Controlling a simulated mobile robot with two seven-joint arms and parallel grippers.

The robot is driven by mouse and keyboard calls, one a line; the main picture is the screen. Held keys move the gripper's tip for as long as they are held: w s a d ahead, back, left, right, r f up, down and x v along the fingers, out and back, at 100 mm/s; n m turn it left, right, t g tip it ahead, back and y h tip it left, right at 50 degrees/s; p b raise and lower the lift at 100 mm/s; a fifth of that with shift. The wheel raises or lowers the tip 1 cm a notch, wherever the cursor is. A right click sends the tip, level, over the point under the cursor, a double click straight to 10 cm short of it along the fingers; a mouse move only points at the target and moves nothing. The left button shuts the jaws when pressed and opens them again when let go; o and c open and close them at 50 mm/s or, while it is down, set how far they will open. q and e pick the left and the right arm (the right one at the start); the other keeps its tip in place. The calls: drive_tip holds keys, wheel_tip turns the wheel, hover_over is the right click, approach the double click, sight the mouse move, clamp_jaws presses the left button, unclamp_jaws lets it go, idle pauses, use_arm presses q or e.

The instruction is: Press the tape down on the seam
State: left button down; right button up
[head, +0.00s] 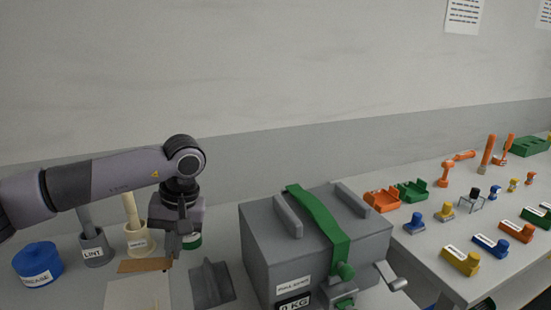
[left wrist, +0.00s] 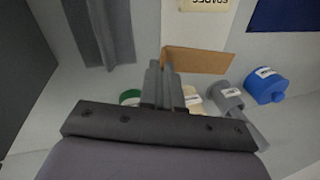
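A green strap-like band (head: 320,218), perhaps the tape, runs over the top of a grey box (head: 262,240) and down towards its front. I cannot make out a seam. My left gripper (head: 171,264) points down, left of the box and apart from it, close to a flat brown piece (head: 140,266). In the left wrist view its two fingers (left wrist: 162,68) are together with nothing seen between them, and the brown piece (left wrist: 198,60) lies just beyond their tips. My right gripper is not in view.
A blue tub (head: 38,265), a grey LINT cup (head: 95,250) and a cream cup (head: 138,240) stand at the left. A dark grey ridged block (head: 211,284) sits between gripper and box. A crank handle (head: 392,276) juts from the box. Coloured parts crowd the right table (head: 425,262).

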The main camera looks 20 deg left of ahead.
use_arm(q)
drive_tip(key=s+d+r+m+p, duration=0.1)
drive_tip(key=d+m+p, duration=0.2)
drive_tip(key=d, duration=0.3)
drive_tip(key=s+d+r+m+t+p, duration=0.1)
drive_tip(key=s+d+r+m+p, duration=0.1)
drive_tip(key=d, duration=0.4)
drive_tip(key=shift+s+d+r+m+p, duration=0.2)
drive_tip(key=shift+s+d+m+p, duration=0.15)
drive_tip(key=shift+m+p, duration=0.25)
